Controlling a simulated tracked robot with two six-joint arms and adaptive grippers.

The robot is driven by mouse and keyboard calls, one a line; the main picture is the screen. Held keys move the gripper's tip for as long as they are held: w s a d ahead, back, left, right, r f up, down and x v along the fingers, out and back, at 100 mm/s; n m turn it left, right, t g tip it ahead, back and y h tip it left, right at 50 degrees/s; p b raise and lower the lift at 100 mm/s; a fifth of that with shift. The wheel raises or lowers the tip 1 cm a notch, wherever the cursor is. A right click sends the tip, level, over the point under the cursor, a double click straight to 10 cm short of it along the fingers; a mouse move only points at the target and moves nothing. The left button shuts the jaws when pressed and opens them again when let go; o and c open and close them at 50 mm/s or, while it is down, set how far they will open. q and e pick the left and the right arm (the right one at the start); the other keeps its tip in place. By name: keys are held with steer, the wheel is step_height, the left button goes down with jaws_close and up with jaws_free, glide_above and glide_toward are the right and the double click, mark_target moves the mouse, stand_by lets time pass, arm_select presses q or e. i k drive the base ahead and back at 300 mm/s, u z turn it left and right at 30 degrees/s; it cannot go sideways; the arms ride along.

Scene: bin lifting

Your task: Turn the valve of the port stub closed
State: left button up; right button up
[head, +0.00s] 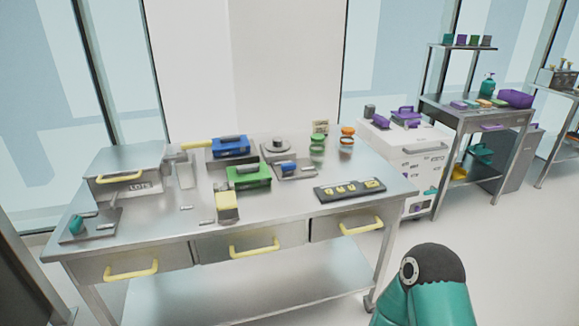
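No part is clear enough for me to name it surely as the port stub or its valve. A small metal plate (104,232) at the table's left front carries a teal piece (76,225) and a small grey bar. Another metal plate (306,173), right of the table's middle, carries a small blue piece (288,167) with metal fittings. The valve's position cannot be read at this size. Neither gripper shows. Only a teal and black link of my own arm rises at the bottom right, apart from the table.
The steel table (290,215) has drawers with yellow handles. On it stand a grey box (125,160), a blue case (231,147), a green case (249,177), a black panel (350,190) and green and orange jars. A white cabinet (405,145) and shelving stand right; the right foreground floor is clear.

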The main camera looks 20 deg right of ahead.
mark_target(289, 167)
steer(key=z, duration=0.5)
steer(key=k, duration=0.4)
steer(key=z, duration=0.8)
steer(key=k, duration=0.85)
steer(key=z, duration=0.8)
steer(key=i, duration=0.6)
steer(key=u, duration=0.75)
steer(key=i, duration=1.25)
steer(key=u, duration=1.2)
steer(key=i, duration=0.65)
steer(key=u, duration=0.5)
steer(key=k, duration=0.9)
steer(key=u, duration=0.15)
steer(key=i, duration=0.3)
